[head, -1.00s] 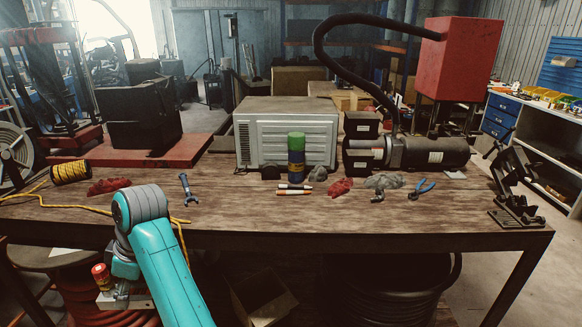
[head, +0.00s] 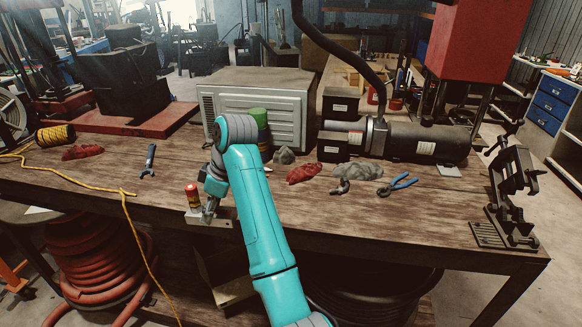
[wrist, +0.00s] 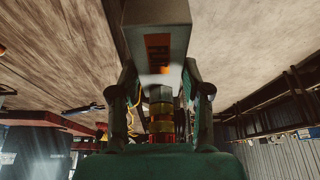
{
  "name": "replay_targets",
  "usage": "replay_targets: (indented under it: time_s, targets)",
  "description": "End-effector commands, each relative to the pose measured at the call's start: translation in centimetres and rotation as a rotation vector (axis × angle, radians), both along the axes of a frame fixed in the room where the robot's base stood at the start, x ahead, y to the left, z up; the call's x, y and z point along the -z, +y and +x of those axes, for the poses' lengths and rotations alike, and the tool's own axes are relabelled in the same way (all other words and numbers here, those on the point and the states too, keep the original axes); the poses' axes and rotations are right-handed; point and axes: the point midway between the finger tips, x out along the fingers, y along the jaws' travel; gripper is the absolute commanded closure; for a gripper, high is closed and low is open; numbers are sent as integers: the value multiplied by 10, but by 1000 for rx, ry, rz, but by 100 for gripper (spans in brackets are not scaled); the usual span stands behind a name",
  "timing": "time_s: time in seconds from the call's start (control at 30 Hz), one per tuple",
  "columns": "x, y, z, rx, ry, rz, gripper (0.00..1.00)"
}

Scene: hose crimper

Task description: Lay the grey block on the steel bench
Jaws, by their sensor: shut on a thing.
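My gripper (head: 210,212) is shut on the grey block (head: 222,219), which overlaps the bench's front edge in the head view. I cannot tell whether the block touches the bench. In the wrist view the block (wrist: 157,35) sits between the two fingers and bears an orange label. A red cylinder (head: 193,196) stands up at the block's left part. In the wrist view its yellow and red bands (wrist: 161,125) show between the fingers. The bench (head: 350,215) has a brown, wood-looking top. My arm hides part of it.
Behind are a grey vented box (head: 280,100) and a black motor (head: 425,142). Red rags (head: 303,173), blue pliers (head: 397,186) and a wrench (head: 149,160) lie on top. A yellow rope (head: 128,212) hangs over the front edge. The front middle-right is clear.

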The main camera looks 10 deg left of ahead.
Motion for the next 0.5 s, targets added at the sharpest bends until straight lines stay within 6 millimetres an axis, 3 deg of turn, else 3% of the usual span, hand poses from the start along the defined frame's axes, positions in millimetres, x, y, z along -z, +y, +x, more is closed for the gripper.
replay_targets:
  time_s: [0.03, 0.2, 0.5]
  targets:
    - [-7, -15, 17, 13, -2, 1, 100]
    - [-22, -65, 63, 41, -2, 2, 100]
    - [-43, -143, 118, 81, -1, 3, 100]
